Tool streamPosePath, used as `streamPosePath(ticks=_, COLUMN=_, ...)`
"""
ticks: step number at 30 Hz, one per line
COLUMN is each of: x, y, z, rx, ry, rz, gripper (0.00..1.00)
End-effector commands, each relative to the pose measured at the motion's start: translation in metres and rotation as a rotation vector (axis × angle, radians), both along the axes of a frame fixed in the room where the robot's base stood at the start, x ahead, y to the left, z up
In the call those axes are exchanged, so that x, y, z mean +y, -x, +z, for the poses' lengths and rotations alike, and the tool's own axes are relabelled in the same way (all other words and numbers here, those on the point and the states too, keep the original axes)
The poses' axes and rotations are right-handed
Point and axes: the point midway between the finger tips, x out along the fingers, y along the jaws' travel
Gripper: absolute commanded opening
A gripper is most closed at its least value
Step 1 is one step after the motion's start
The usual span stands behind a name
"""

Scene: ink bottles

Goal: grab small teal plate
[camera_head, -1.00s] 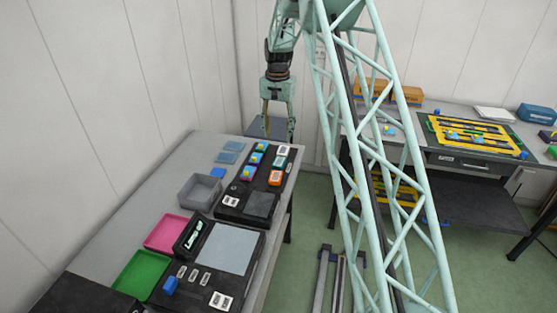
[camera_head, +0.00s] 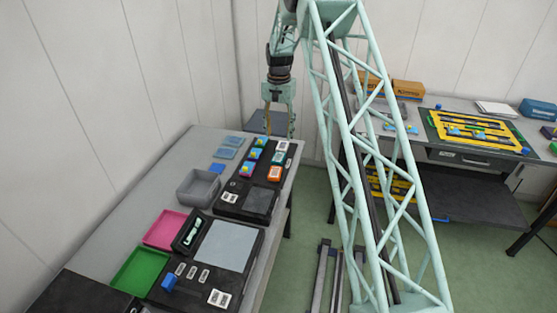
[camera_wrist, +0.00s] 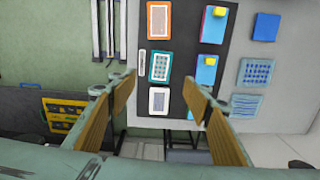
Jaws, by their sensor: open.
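A small teal plate with a white patterned face (camera_wrist: 160,67) lies on the black board, between an orange-framed plate (camera_wrist: 158,18) and a white-faced plate (camera_wrist: 158,100). In the head view the teal plate (camera_head: 278,159) is in the board's right-hand column. My gripper (camera_wrist: 160,80) is open and empty, with its tan-padded fingers on either side of the column in the wrist view. In the head view my gripper (camera_head: 279,120) hangs at the far end of the table. I cannot tell its exact height above the board.
Blue blocks with yellow tops (camera_wrist: 206,75) stand beside the plates. Flat blue-grey pieces (camera_wrist: 255,72) lie on the grey table farther right. A grey bin (camera_head: 198,188), a pink tray (camera_head: 165,229) and a green tray (camera_head: 140,271) stand nearer. A second table carries yellow racks (camera_head: 475,135).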

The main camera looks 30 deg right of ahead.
Motion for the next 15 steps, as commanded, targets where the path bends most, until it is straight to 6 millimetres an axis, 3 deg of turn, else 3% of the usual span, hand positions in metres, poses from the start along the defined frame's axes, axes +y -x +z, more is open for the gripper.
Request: streamPosePath(ticks=15, x=0.0, y=0.0, z=-0.064, rx=0.001, ry=-0.001, rz=0.0, gripper=0.45)
